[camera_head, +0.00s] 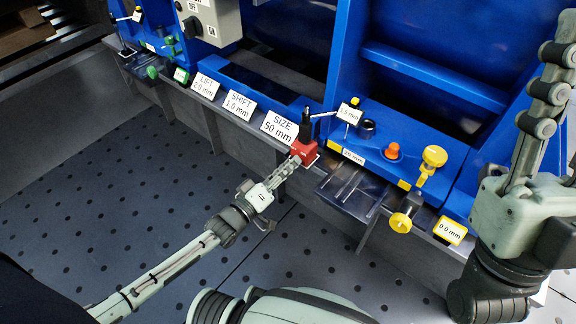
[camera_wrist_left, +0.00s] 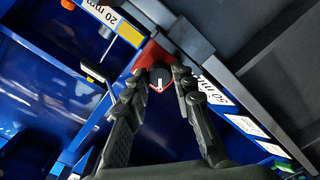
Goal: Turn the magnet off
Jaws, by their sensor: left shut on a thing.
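The magnet is a small red block (camera_head: 304,152) on the front edge of the blue machine, just right of the "SIZE 50 mm" label, with a dark post behind it. In the left wrist view its red body (camera_wrist_left: 151,54) carries a round black knob (camera_wrist_left: 160,78) with a white mark. My left gripper (camera_head: 293,163) reaches the block from the front left and is shut on the knob. Its fingers (camera_wrist_left: 160,84) stand on both sides of the knob in the wrist view. My right gripper (camera_head: 548,95) is raised at the right edge, away from the magnet; its fingertips are not clear.
Labels "LIFT", "SHIFT" and "SIZE" (camera_head: 279,127) line the ledge to the left. A yellow knob (camera_head: 434,157), an orange button (camera_head: 393,150) and a yellow-ended handle (camera_head: 400,222) are to the right. A transparent plate (camera_head: 350,190) juts out below. The dotted floor (camera_head: 110,190) is clear.

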